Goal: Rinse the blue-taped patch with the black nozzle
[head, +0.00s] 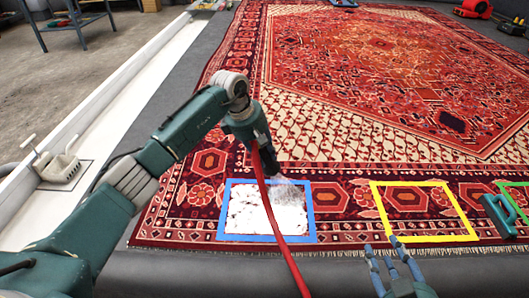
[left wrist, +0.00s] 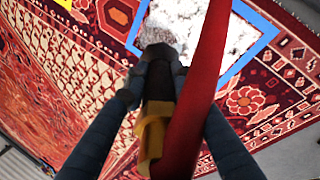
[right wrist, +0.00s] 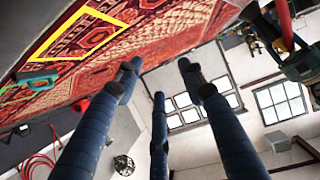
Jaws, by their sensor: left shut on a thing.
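My left gripper (head: 262,138) is shut on the black nozzle (left wrist: 158,58), which has a yellow band and a red hose (head: 270,205) trailing from it. The nozzle points down at the blue-taped patch (head: 224,210) from just above its far right part. A grey-white spray (head: 288,188) shows below the tip. In the left wrist view the blue tape (left wrist: 262,42) lies beyond the nozzle. My right gripper (head: 392,256) is open and empty near the rug's front edge.
A yellow-taped patch (head: 464,212) and a partly cut-off green-taped patch lie to the right. A teal-handled tool (head: 498,214) lies by the green tape. A white drain box (head: 60,168) stands at the left. Red machines (head: 472,9) stand at the far right.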

